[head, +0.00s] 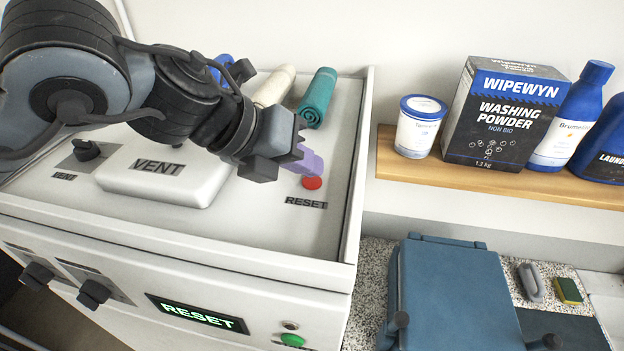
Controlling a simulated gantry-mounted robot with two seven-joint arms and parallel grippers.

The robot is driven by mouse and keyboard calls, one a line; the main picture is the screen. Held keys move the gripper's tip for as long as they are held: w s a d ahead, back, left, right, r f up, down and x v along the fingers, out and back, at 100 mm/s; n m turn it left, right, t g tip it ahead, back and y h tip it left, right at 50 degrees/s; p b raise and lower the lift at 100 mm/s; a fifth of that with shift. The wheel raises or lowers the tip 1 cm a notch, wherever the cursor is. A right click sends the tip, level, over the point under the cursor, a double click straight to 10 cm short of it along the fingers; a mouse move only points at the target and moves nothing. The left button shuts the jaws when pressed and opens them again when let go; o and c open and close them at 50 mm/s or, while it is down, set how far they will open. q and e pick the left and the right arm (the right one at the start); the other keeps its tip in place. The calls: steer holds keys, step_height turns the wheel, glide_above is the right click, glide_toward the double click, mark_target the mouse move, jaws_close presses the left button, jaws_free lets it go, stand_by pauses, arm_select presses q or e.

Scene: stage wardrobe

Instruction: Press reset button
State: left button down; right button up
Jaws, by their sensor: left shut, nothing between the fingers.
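The red reset button (311,183) sits on the machine's white top, just behind the printed word RESET. My left gripper (277,165) is shut and empty, just left of the button and apart from it in the picture. Its height above the top is hard to tell. A lilac piece (309,163) shows beside the gripper tip, behind the button; I cannot tell whether it is a separate object. A display (197,313) on the machine's front reads RESET in lit green letters. My right gripper is not in view.
The raised VENT cover (165,178) and a black VENT knob (86,150) lie left of the button. Rolled cream (274,86) and teal (318,97) cloths lie behind. A green button (292,340) is on the front. A shelf (480,175) with washing products is at right.

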mark_target(305, 183)
arm_select(q)
steer(key=shift+f, duration=0.4)
stand_by(0.7)
steer(key=shift+r, duration=0.15)
steer(key=shift+r+p, duration=0.45)
steer(key=shift+r, duration=0.2)
steer(key=shift+r, duration=0.1)
step_height(305, 183, up, 5)
steer(key=p, duration=0.4)
stand_by(0.4)
stand_by(0.4)
steer(key=shift+s, duration=0.1)
